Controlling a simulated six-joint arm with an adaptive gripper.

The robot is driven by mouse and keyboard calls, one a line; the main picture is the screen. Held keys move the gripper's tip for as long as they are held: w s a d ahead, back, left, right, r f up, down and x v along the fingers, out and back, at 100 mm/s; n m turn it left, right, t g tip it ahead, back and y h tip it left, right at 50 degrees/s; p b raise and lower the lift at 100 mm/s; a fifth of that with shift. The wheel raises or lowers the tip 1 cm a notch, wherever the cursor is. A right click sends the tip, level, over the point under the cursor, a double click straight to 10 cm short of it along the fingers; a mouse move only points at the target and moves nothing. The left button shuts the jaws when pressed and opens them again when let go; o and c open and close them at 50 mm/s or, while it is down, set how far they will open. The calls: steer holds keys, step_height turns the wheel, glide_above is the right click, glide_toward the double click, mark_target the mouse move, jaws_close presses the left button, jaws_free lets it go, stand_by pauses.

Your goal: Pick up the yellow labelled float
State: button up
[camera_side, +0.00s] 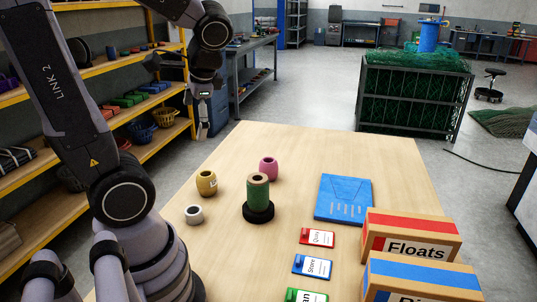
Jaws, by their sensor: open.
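The yellow float (207,182) stands on the left part of the wooden table, with a white label on its right side. The label's text is too small to read. My gripper (200,134) hangs pointing down, above and behind the yellow float in the picture, near the table's far left edge. It is open and apart from the float, with nothing seen between its fingers. The fingers are small in this view.
A pink float (268,168), a green spool on a black base (258,199) and a white ring (194,215) stand near the yellow float. A blue folder (344,198), several label cards (317,237) and a Floats box (411,236) lie right. The table's far middle is clear.

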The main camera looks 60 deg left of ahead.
steer(key=w+a+f+m+g+y, duration=0.1)
steer(key=a+f+m+g+y, duration=0.15)
steer(key=a, duration=0.35)
steer(key=w+a+f+m+g+y, duration=0.1)
steer(key=a+g+y, duration=0.3)
steer(key=a, duration=0.3)
steer(key=m+t+y, duration=0.6)
steer(key=m+y, duration=0.1)
steer(key=m, duration=0.6)
glide_above(209, 185)
steer(key=d, duration=0.1)
step_height(209, 185, down, 18)
steer(key=f+t, duration=0.1)
steer(key=f, duration=0.3)
steer(key=f+m+t, duration=0.1)
steer(key=f, duration=0.3)
steer(key=f+t, duration=0.1)
steer(key=f, duration=0.2)
steer(key=shift+d+f+m, duration=0.25)
steer(key=shift+f+m, duration=0.1)
steer(key=shift+f, duration=0.05)
steer(key=a, duration=0.5)
steer(key=shift+w+f, duration=0.15)
steer(key=shift+f, duration=0.15)
steer(key=shift+c, duration=0.3)
steer(key=c, duration=1.1)
